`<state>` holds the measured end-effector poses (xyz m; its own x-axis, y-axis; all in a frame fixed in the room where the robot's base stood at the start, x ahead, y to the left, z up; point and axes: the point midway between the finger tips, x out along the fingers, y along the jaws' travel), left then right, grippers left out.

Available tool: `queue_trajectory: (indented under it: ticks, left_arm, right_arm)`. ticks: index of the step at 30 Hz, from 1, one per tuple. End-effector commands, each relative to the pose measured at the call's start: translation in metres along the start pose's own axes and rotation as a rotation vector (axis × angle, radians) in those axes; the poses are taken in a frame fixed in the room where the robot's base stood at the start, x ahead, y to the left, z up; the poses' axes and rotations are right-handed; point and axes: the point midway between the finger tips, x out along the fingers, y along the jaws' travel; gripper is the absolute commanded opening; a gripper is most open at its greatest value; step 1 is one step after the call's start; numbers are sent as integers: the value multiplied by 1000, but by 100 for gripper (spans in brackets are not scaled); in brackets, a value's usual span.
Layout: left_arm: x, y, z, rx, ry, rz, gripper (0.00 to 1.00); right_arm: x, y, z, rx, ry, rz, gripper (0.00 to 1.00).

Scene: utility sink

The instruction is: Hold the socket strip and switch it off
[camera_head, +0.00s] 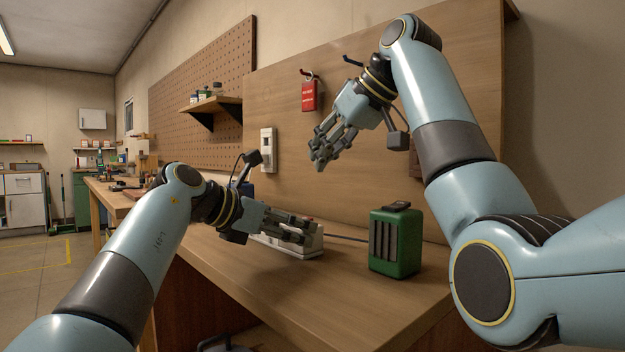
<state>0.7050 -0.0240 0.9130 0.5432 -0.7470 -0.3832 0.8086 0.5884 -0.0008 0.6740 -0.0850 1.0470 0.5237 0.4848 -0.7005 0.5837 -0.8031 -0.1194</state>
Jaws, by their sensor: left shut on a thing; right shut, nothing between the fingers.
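The white socket strip (314,243) lies on the wooden workbench, with a dark cable running from its right end. A small red part, perhaps its switch, shows near its top at the back. My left gripper (308,234) is shut on the socket strip, and its fingers hide much of the strip. My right gripper (318,162) is shut and empty. It hangs in the air above the strip, in front of the wooden back panel. I cannot tell whether the switch is on or off.
A green box with dark slots (396,242) stands on the workbench (338,290) right of the strip. A red tag (309,96) and a white wall switch box (268,149) are on the back panel. A small shelf (205,104) holds jars. The bench front is clear.

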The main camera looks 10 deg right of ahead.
Motion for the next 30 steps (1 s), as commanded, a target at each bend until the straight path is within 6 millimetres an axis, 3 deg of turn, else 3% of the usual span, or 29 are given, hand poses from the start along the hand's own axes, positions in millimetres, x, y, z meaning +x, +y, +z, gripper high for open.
queue_trajectory:
  ticks: [6, 20, 21, 26, 30]
  left_arm:
    - [0, 0, 0, 1, 0, 0, 18]
    - [0, 0, 0, 0, 0, 0, 18]
    - [0, 0, 0, 0, 0, 0, 75]
    - [0, 0, 0, 0, 0, 0, 96]
    - [0, 0, 0, 0, 0, 0, 97]
  right_arm:
    - [-24, -4, 0, 0, 1, 1, 0]
    - [-28, -4, 0, 0, 0, 0, 0]
    - [-28, -4, 0, 0, 0, 0, 0]
    - [-28, -4, 0, 0, 0, 0, 0]
    - [-28, -4, 0, 0, 0, 0, 0]
